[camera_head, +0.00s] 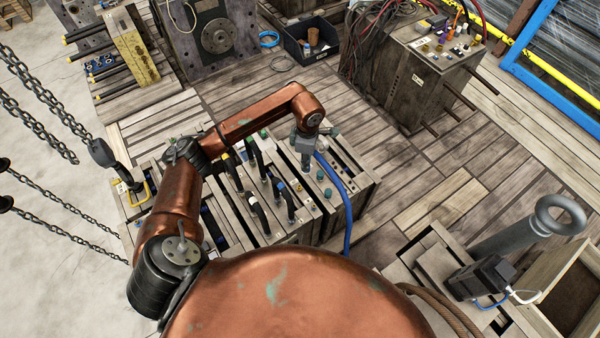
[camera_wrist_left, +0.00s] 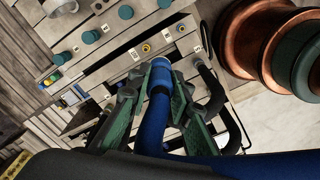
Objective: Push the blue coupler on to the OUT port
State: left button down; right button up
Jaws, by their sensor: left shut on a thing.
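My left gripper (camera_head: 306,150) is over the mould's top face in the head view. In the left wrist view its green-padded fingers (camera_wrist_left: 160,88) are shut on the blue coupler (camera_wrist_left: 161,70), whose blue hose (camera_wrist_left: 152,125) runs back between them. The hose (camera_head: 347,205) also hangs down the mould's right side in the head view. The coupler's front end looks apart from both. My right gripper is not in view.
The mould (camera_head: 335,205) carries several teal caps (camera_wrist_left: 125,12) and black hoses (camera_head: 258,215) close to the gripper. A machine with cables (camera_head: 410,85) stands behind right. Chains (camera_head: 45,90) hang at the left. A black bin (camera_head: 312,42) sits at the back.

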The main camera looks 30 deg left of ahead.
pick_arm(q)
jog(key=shift+w+a+f+n+b, duration=0.35)
jog(key=shift+a+f+n+b, duration=0.5)
jog(key=shift+f+n, duration=1.6)
jog(key=shift+w+a+f+n+b, duration=0.4)
jog(key=shift+f+n+b, duration=1)
jog(key=shift+f, duration=2)
jog(key=shift+w+a+f+n+b, duration=0.35)
jog(key=shift+a+f+n+b, duration=0.4)
jog(key=shift+f+n, duration=1.8)
jog(key=shift+d+f+m+b, duration=0.1)
jog(key=shift+f+m+b, duration=0.35)
jog(key=shift+f, duration=0.55)
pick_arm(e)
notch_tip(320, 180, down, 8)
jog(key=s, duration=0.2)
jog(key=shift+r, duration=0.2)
pick_arm(q)
jog(key=shift+w, duration=0.1)
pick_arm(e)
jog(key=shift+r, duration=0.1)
pick_arm(q)
jog(key=shift+f+b, duration=0.6)
jog(key=shift+f, duration=0.85)
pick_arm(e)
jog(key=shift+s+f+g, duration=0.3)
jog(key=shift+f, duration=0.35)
pick_arm(q)
jog(key=c, duration=1.7)
grip_release()
